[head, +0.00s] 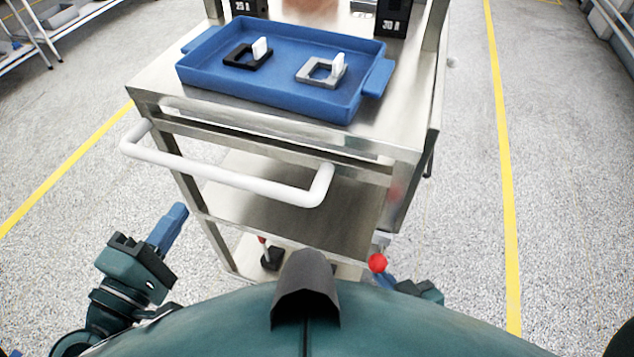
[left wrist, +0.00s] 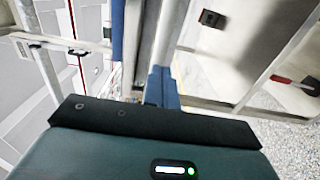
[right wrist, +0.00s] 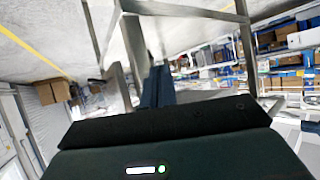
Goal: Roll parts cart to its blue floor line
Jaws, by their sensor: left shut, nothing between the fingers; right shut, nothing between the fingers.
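The parts cart (head: 400,132) is a steel cart straight in front of me in the head view, with a white bar handle (head: 240,182) facing me. My left gripper (head: 178,213) is shut and empty, low and just left of the cart's front leg, below the handle and not on it. Its closed blue fingers also show in the left wrist view (left wrist: 161,85). My right gripper (right wrist: 157,85) is shut and empty in the right wrist view; in the head view it is mostly hidden behind my body near the cart's lower right. No blue floor line is visible.
A blue tray (head: 275,98) on the cart top holds a black part (head: 247,58) and a grey part (head: 318,76). A red knob (head: 377,263) shows low at the cart's right. Yellow floor lines (head: 502,150) run on both sides, with clear floor beside the cart.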

